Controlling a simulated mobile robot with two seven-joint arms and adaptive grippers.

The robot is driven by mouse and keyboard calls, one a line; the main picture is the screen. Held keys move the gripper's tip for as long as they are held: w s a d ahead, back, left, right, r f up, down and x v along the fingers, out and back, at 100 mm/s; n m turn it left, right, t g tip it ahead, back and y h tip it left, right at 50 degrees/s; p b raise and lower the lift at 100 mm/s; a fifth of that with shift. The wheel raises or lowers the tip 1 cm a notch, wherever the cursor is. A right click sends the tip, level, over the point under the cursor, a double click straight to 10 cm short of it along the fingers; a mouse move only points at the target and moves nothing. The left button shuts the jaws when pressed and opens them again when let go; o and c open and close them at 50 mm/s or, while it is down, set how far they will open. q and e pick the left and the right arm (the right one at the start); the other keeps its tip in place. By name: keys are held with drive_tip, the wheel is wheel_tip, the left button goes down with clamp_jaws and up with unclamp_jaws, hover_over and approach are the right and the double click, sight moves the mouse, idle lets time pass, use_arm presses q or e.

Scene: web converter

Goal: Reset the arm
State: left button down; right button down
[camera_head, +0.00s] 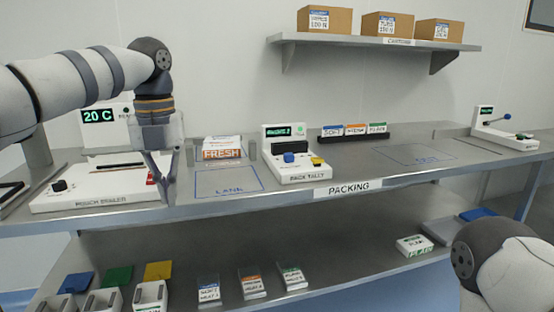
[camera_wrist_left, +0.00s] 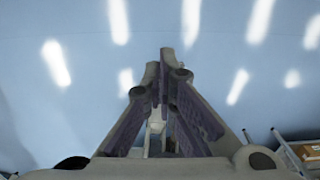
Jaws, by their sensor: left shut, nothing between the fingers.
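My left arm comes in from the left in the head view. Its gripper (camera_head: 160,182) points down in front of the pouch sealer (camera_head: 108,192), near the right end of that machine. The fingers hide part of the sealer. In the left wrist view the gripper's fingers (camera_wrist_left: 165,55) come together at the tips with nothing between them, against a pale blue floor with bright reflections. I cannot tell from the head view whether the fingers touch the sealer. Part of my right arm (camera_head: 505,262) shows at the lower right; its gripper is out of view.
The packing bench (camera_head: 350,204) holds a "FRESH" pack (camera_head: 222,150), a pack tally device (camera_head: 294,168), a card holder (camera_head: 366,136) and a lever device (camera_head: 505,138). Boxes stand on a wall shelf (camera_head: 370,42). Packs and coloured-lid bins stand on the lower shelf (camera_head: 345,275). The marked right area (camera_head: 420,158) is clear.

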use_arm(q)
drive_tip(key=w+a+f+m+t+y, duration=0.1)
drive_tip(key=a+f+m+t+y, duration=0.2)
drive_tip(key=f+m, duration=0.55)
drive_tip(key=w+a+f+m+t+y, duration=0.1)
drive_tip(key=w+f+m+t+y, duration=0.15)
drive_tip(key=f+m+y, duration=0.65)
drive_tip(key=s+d+f+m+t+h, duration=0.25)
drive_tip(key=s+f+m+h, duration=0.55)
drive_tip(key=f, duration=0.6)
drive_tip(key=s+f+m+g+h, duration=0.2)
drive_tip(key=s+f+m, duration=0.25)
drive_tip(key=s, duration=0.55)
drive_tip(key=s+f+m+g+h, duration=0.1)
drive_tip(key=s+f+m+g, duration=0.3)
drive_tip(key=s, duration=0.7)
drive_tip(key=s+a+m+g+h, duration=0.1)
drive_tip(key=s+m+g, duration=0.2)
drive_tip(key=s, duration=1.4)
drive_tip(key=shift+r+m, duration=0.35)
drive_tip(key=shift+m, duration=0.55)
